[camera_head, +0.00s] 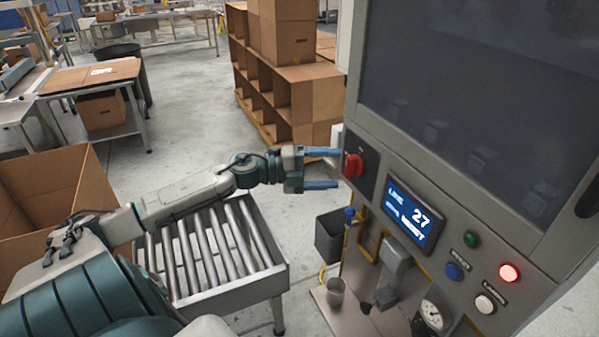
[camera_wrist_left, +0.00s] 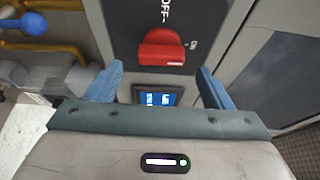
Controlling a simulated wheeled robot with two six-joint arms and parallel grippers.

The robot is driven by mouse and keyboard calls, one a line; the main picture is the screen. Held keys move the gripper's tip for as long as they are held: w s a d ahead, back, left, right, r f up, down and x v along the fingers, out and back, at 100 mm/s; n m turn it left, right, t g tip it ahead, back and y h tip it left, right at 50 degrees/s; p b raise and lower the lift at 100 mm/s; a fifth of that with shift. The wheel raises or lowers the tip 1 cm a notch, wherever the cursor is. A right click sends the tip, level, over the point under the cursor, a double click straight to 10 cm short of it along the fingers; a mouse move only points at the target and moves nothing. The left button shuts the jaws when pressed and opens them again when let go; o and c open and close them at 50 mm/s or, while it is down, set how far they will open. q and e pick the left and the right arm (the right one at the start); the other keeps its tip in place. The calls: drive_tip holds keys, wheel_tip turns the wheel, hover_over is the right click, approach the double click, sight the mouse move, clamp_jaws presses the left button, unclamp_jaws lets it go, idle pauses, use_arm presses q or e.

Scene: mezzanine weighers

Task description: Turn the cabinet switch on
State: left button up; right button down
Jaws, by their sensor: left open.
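The cabinet (camera_head: 440,215) stands on the right, a grey panel with a large dark window. Its switch is a red rotary knob (camera_head: 353,166) on a black plate at the panel's left edge. In the left wrist view the red knob (camera_wrist_left: 161,50) sits under an "OFF" label. My left gripper (camera_head: 322,168) is open, its blue fingers pointing at the knob from the left. The fingertips are just short of the knob or level with it; contact is not clear. In the wrist view the knob lies between the two fingers. My right gripper is not in view.
The cabinet also carries a lit display (camera_head: 410,217), several buttons and a gauge (camera_head: 432,315) below. A roller conveyor (camera_head: 222,250) and an open cardboard box (camera_head: 50,190) stand under and beside my left arm. Shelved boxes (camera_head: 285,85) stand behind; floor between is clear.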

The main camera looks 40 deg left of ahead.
use_arm(q)
drive_tip(key=shift+s+a, duration=0.45)
drive_tip(key=p+v, duration=0.5)
drive_tip(key=shift+s+a, duration=0.25)
idle(0.4)
